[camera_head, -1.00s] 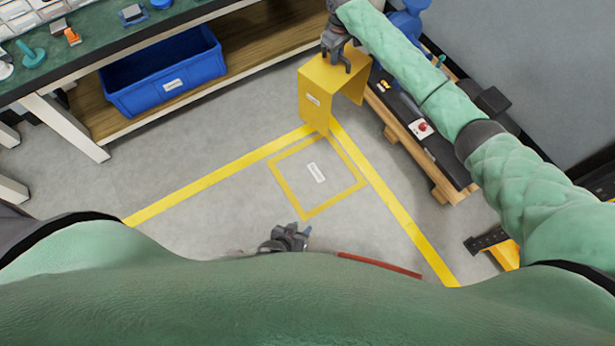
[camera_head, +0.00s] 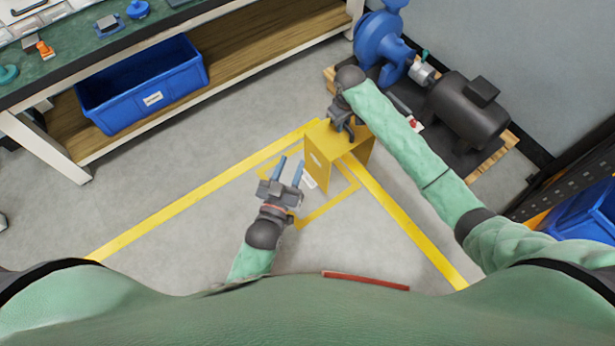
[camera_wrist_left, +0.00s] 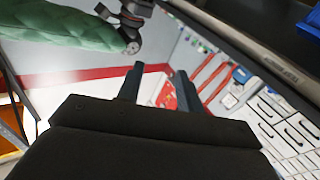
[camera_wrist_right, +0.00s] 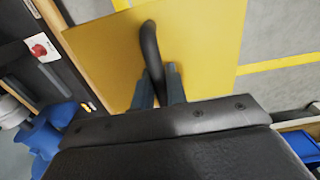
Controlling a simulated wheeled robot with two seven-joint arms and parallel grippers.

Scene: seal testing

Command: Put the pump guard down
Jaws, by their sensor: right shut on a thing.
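The yellow pump guard (camera_head: 318,160), a bent sheet cover with a small white label, hangs from my right gripper (camera_head: 343,127) over the yellow-taped floor square (camera_head: 330,208). In the right wrist view, the fingers (camera_wrist_right: 160,88) are shut on the guard's black handle (camera_wrist_right: 150,45), above its flat yellow top (camera_wrist_right: 200,50). I cannot tell whether its lower edge touches the floor. My left gripper (camera_head: 288,172) is open and empty, just left of the guard. Its parted fingers also show in the left wrist view (camera_wrist_left: 160,82). The guard hides part of the square and its label.
The pump (camera_head: 380,45) and its dark motor (camera_head: 468,110) stand on a wooden-edged base at the upper right. A workbench (camera_head: 60,70) with a blue bin (camera_head: 145,85) on its lower shelf is at the upper left. Floor left of the yellow line is clear.

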